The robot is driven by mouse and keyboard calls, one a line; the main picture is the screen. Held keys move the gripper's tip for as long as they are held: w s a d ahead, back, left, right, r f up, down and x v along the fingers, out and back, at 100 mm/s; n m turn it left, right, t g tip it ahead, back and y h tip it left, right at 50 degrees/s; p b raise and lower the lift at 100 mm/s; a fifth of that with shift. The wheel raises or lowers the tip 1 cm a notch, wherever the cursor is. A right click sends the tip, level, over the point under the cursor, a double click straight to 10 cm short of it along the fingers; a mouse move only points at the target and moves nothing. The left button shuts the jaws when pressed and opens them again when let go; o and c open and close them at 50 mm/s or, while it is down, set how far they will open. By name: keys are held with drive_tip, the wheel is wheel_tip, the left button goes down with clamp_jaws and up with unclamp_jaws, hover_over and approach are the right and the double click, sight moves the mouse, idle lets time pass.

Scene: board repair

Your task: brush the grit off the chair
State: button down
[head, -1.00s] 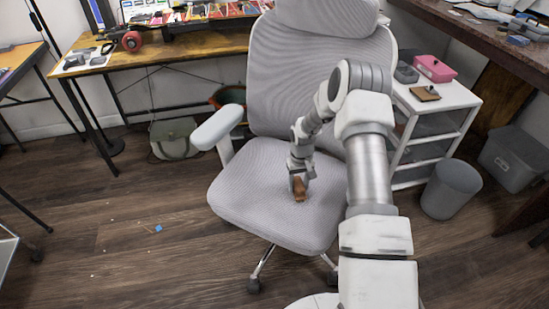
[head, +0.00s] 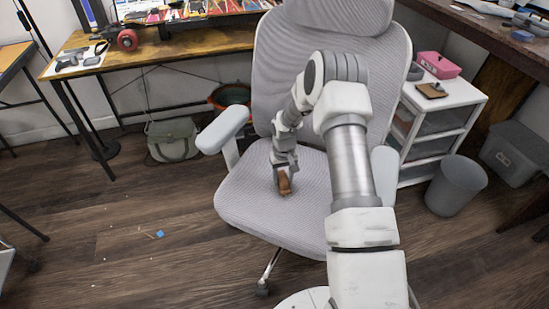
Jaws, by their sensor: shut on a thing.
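The grey office chair (head: 245,205) stands in the middle of the head view, its seat facing up and its mesh back behind. My gripper (head: 284,179) points down at the seat and is shut on a brown brush (head: 285,187). The brush is at the seat surface, left of the seat's middle; I cannot tell whether it touches. My arm hides the right part of the seat. I cannot make out grit on the visible part of the seat.
Small bits and a blue scrap (head: 160,234) lie on the wooden floor at the left. A grey bin (head: 455,187) and a white drawer unit (head: 440,130) stand at the right. A green bag (head: 173,139) sits under the back desk (head: 190,47). The chair's left armrest (head: 222,129) stands beside the seat.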

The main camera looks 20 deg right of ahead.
drive_tip(key=shift+w+a, duration=0.25)
drive_tip(key=shift+a, duration=0.1)
wheel_tip(320, 180, up, 3)
drive_tip(key=shift+w+a+r+p, duration=0.15)
drive_tip(key=shift+r+p, duration=0.05)
drive_tip(key=shift+p, duration=0.5)
drive_tip(key=shift+r+p, duration=1.45)
drive_tip(key=shift+r, duration=1.1)
